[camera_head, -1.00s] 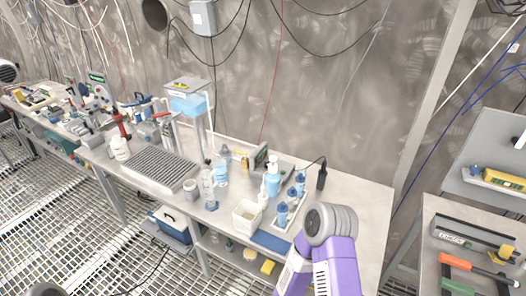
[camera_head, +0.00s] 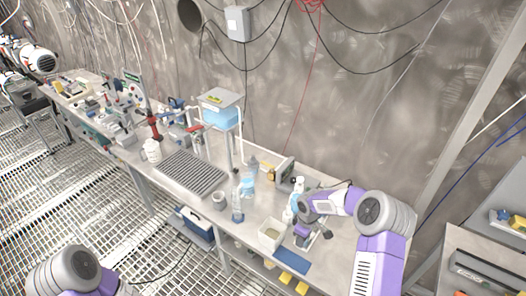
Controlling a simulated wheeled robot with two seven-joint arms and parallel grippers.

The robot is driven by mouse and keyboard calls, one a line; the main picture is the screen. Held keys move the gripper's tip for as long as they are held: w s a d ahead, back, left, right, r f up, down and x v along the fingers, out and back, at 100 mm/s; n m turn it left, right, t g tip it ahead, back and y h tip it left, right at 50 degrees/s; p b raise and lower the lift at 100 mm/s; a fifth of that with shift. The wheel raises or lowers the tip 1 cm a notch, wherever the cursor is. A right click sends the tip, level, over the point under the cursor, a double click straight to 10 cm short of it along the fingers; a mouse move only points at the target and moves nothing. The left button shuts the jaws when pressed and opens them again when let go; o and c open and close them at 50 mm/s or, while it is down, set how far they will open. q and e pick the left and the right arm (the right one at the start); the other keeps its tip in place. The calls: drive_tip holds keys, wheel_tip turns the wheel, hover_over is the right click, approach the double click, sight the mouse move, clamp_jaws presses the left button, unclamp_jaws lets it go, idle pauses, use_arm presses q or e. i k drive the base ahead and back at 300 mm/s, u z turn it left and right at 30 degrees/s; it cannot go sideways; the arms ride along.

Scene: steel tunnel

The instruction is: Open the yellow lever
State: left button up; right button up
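I cannot make out a yellow lever for certain. A yellow patch (camera_head: 220,99) lies on the lid of the blue-filled tank (camera_head: 218,114), too small to read as a lever. Red handles (camera_head: 194,127) show beside the tank. My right arm comes in from the lower right, bends above the bench and points left. Its wrist is over the bench's right part, near the white bin; its fingertips cannot be told from the small items below it. My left arm shows only at the bottom left, and its gripper is out of frame.
The long steel bench (camera_head: 345,262) runs along the rock wall. It holds a grey rack (camera_head: 190,172), a white bottle (camera_head: 152,150), a white bin (camera_head: 271,236) and a blue mat (camera_head: 292,261). A blue box (camera_head: 195,227) sits below. The grated floor at left is mostly clear.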

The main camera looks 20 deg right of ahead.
sight(272, 167)
drive_tip(key=i, duration=1.75)
